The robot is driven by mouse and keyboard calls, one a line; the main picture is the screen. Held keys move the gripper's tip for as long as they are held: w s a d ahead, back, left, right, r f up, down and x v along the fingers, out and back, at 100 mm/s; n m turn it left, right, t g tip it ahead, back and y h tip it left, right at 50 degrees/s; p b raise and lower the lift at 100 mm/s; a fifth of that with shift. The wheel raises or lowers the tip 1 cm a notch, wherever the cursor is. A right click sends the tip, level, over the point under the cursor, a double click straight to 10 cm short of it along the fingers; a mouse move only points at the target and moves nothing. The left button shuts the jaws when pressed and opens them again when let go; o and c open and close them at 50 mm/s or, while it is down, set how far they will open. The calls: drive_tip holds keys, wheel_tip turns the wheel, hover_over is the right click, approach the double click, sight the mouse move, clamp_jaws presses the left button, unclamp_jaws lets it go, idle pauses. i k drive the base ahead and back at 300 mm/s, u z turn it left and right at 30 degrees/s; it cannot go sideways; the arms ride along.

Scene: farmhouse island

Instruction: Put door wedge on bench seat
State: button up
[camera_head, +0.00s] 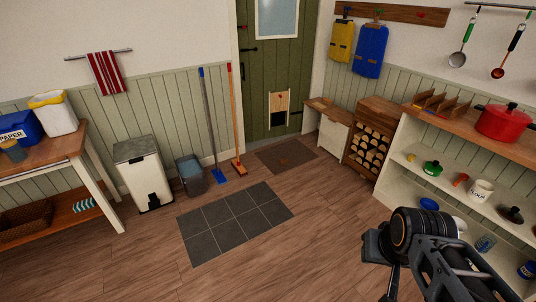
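A low bench with a wooden top (322,105) and a white front stands beside the green door at the back right. I take it to be the bench seat, and its top looks mostly bare. I cannot make out a door wedge anywhere in this view. My gripper (384,272) is at the lower right, above the floor and well in front of the bench. Its fingers are dark and partly hidden by my wrist, so I cannot tell whether they are open or hold anything.
A dark doormat (286,156) lies before the green door (268,60), and a grey tiled mat (236,222) lies mid-floor. A white bin (146,175), a grey bucket (191,176) and brooms line the wall. White shelves (397,160) stand right, a wooden table (58,150) left. Central floor is open.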

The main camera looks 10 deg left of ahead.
sight(283, 161)
drive_tip(key=u, duration=0.25)
drive_tip(key=i, duration=3.55)
drive_tip(key=u, duration=0.65)
drive_tip(key=i, duration=1.5)
drive_tip(key=u, duration=0.65)
